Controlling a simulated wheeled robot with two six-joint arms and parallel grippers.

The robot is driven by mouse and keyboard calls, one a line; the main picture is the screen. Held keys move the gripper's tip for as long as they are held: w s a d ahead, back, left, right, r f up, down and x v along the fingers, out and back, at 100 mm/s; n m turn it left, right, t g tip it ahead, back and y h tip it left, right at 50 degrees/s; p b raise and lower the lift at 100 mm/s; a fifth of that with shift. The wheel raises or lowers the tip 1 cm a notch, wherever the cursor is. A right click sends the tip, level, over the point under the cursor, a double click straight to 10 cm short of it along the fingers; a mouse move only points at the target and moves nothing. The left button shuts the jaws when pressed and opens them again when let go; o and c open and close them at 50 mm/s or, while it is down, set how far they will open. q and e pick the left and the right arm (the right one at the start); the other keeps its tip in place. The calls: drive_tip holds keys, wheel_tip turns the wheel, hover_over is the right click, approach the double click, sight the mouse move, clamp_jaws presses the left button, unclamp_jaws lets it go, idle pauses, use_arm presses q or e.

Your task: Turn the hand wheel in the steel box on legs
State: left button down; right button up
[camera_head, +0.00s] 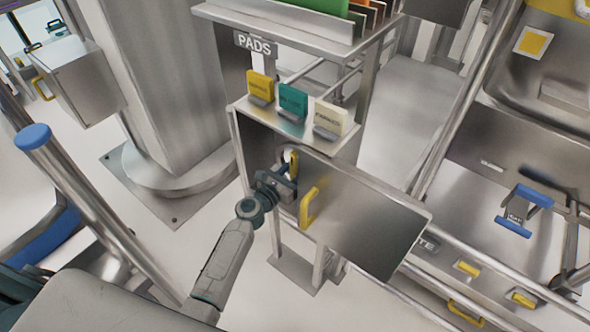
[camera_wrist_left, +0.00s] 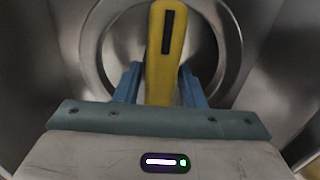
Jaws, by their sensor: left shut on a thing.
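The steel box (camera_head: 238,135) stands on legs under a rack, with its door (camera_head: 365,215) swung open toward the right. The hand wheel inside is mostly hidden by my gripper in the head view. In the left wrist view a round grey metal rim (camera_wrist_left: 92,50) shows behind a yellow bar (camera_wrist_left: 157,80) with a black slot. The bar's upper end also shows in the head view (camera_head: 293,160). My left gripper (camera_head: 288,172) reaches into the box opening. Its two blue fingers (camera_wrist_left: 160,85) stand on either side of the yellow bar, shut on it. My right gripper is not in view.
The open door with its yellow handle (camera_head: 307,208) stands just right of my left gripper. Yellow, teal and white pads (camera_head: 292,102) sit on the shelf above. A thick steel column (camera_head: 165,90) stands to the left. A steel rail runs along the right.

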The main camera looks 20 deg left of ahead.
use_arm(q)
drive_tip(key=c, duration=1.2)
unclamp_jaws()
drive_tip(key=shift+o, duration=0.2)
drive_tip(key=v, duration=0.6)
drive_tip(key=shift+s+f+b, duration=0.15)
drive_tip(key=shift+b, duration=0.2)
drive_tip(key=v, duration=0.4)
drive_tip(key=shift+s+a+b, duration=0.15)
drive_tip(key=shift+s+b, duration=0.1)
drive_tip(key=shift+b, duration=0.15)
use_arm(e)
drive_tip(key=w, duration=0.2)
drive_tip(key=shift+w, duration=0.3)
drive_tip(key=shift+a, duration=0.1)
